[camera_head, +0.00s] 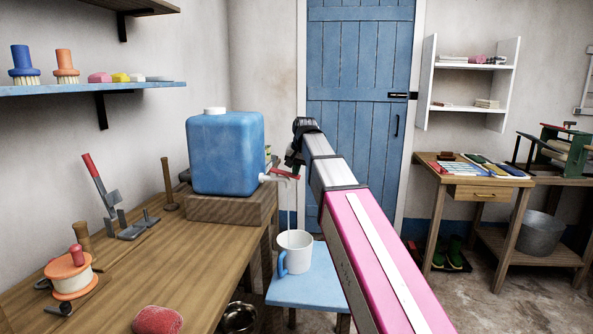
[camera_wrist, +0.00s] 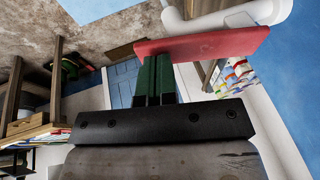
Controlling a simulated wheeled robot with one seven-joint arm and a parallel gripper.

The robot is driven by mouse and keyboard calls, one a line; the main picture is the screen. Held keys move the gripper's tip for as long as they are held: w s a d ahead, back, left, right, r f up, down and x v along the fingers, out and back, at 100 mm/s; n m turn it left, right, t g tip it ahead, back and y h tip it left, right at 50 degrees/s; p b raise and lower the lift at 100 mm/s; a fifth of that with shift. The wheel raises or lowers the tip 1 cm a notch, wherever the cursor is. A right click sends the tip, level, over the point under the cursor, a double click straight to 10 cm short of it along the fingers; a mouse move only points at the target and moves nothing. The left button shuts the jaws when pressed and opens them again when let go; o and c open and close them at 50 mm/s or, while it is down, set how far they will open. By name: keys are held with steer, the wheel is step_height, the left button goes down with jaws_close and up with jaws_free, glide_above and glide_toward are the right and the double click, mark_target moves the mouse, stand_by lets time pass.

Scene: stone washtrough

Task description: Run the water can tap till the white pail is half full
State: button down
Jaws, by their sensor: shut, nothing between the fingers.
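The blue water can (camera_head: 227,155) stands on a wooden block on the bench. Its white tap (camera_head: 268,178) sticks out over the bench's right edge, with a red lever (camera_head: 286,173) on it. A thin stream of water falls from the tap into the white pail (camera_head: 297,261), which has a blue handle and stands upright on a blue stool (camera_head: 312,292). The water level inside cannot be made out. My gripper (camera_head: 294,161) is at the lever. In the wrist view its green fingers (camera_wrist: 154,80) are shut and empty, against or just beside the red lever (camera_wrist: 205,46).
The wooden bench (camera_head: 140,262) holds a red-handled lever tool (camera_head: 100,185), an orange reel (camera_head: 70,277) and a red sponge (camera_head: 158,320). A metal bowl (camera_head: 239,317) sits below, left of the stool. A blue door (camera_head: 358,90) is behind my arm.

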steer(key=shift+r, duration=0.1)
stand_by(0.7)
steer(key=shift+r, duration=0.8)
steer(key=shift+w+r, duration=0.1)
steer(key=shift+r, duration=0.15)
steer(key=w+a+v, duration=0.1)
steer(key=a+v, duration=0.1)
steer(key=v, duration=1.1)
steer(key=shift+d+r, duration=0.2)
steer(key=shift+r, duration=0.2)
steer(key=shift+a+r+g+h, duration=0.15)
steer(key=shift+a+r+h, duration=0.1)
steer(key=shift+a+h, duration=0.25)
steer(key=shift+a+r+g+h, duration=0.15)
steer(key=shift+a+r+h, duration=0.15)
steer(key=shift+h, duration=0.4)
